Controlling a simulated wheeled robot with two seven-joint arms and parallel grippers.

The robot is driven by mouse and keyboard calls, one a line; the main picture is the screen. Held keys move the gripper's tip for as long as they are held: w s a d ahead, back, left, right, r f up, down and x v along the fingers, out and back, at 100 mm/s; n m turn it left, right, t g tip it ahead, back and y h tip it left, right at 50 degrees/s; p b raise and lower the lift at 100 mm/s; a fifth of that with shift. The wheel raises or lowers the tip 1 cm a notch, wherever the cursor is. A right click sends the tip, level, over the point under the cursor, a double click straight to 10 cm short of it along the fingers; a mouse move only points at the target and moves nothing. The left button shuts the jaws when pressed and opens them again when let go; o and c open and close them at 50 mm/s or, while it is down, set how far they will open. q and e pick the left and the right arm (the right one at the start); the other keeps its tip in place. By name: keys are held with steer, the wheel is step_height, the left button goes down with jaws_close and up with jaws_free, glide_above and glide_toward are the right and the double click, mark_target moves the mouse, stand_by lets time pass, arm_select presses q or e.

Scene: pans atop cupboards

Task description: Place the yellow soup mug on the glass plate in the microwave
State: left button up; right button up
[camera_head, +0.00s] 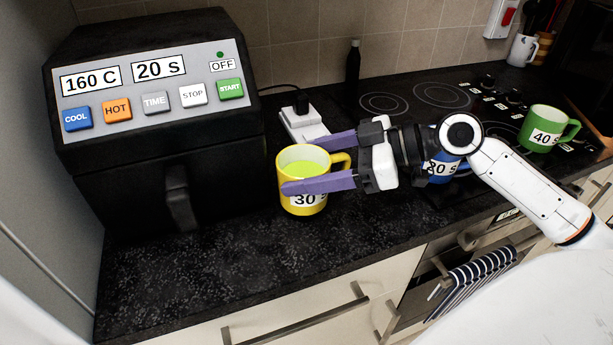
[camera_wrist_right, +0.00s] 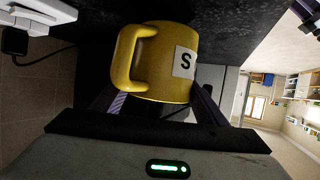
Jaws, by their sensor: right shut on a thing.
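The yellow soup mug (camera_head: 302,207), with a "30 s" label and yellow-green contents, is upright at the counter, right of the black appliance. My right gripper (camera_head: 318,171) is shut on it, one purple finger across its front and one behind. In the right wrist view the mug (camera_wrist_right: 165,75) sits between the fingers, handle toward the left. Whether the mug touches the counter is hard to tell. The black appliance (camera_head: 170,160) has a panel reading "160 C", "20 s" and "OFF", and its front with the handle is shut. No glass plate shows. My left gripper is not in view.
A blue mug (camera_head: 441,170) is partly hidden behind my right arm. A green mug (camera_head: 548,128) marked "40 s" stands on the hob at right. A white socket block (camera_head: 302,123) is behind the yellow mug. The counter (camera_head: 200,265) in front of the appliance is clear.

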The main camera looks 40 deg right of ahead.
steer(key=shift+f, duration=1.2)
steer(key=shift+f, duration=0.2)
steer(key=o, duration=1.5)
steer(key=shift+r, duration=0.15)
